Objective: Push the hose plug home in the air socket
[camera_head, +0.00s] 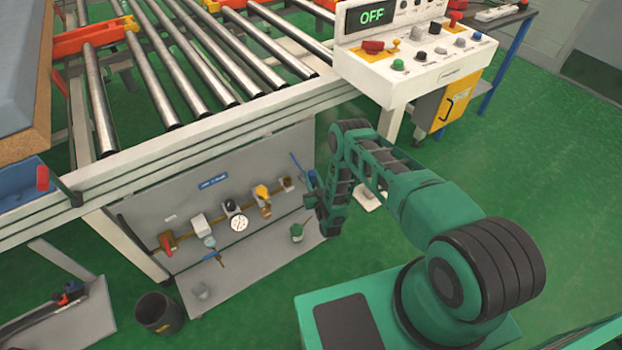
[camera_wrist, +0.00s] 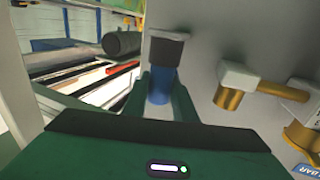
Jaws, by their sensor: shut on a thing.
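My gripper (camera_head: 322,212) is low at the right end of the grey panel under the roller table. In the wrist view its two green fingers (camera_wrist: 162,90) are closed around the blue hose plug (camera_wrist: 159,86). A dark block with a grey top (camera_wrist: 167,48) stands at the plug's far end; I cannot tell whether it is the air socket or part of the plug, nor whether there is a gap.
The panel (camera_head: 255,275) carries a brass pipe line with a red-handled valve (camera_head: 167,243), a gauge (camera_head: 239,223) and a yellow knob (camera_head: 262,192). In the wrist view, a pale fitting with a brass stub (camera_wrist: 230,95) is to the right of my fingers. A dark bin (camera_head: 159,312) stands on the floor.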

